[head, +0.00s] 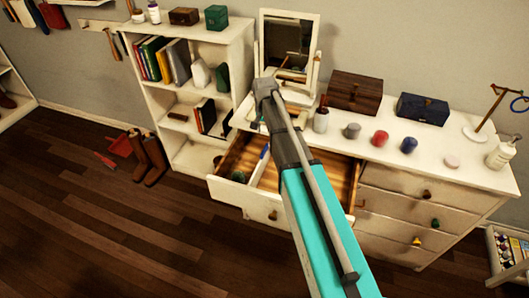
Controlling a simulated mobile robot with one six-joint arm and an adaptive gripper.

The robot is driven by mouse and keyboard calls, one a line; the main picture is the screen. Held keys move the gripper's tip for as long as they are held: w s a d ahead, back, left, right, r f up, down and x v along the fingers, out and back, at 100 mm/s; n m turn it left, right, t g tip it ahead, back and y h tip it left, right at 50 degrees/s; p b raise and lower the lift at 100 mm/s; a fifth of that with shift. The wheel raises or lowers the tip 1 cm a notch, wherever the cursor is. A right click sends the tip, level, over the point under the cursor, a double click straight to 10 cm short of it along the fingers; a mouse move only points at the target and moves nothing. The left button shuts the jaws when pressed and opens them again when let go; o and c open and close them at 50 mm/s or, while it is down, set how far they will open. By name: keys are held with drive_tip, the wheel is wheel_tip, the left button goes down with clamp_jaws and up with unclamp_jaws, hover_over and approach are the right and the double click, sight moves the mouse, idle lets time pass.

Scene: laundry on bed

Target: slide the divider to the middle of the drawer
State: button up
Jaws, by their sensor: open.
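No contact with the divider is visible.
On the dresser top stand a mirror (286,45), a brown box (354,91), a dark blue box (422,108) and several small jars. A white bookshelf (192,95) is close on the left. Brown boots (148,157) stand on the floor, which is otherwise open at lower left.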

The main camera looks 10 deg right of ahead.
sight(264, 149)
drive_tip(key=shift+f+b, duration=4.9)
drive_tip(key=shift+f, duration=0.35)
drive_tip(key=shift+c, duration=0.2)
clamp_jaws()
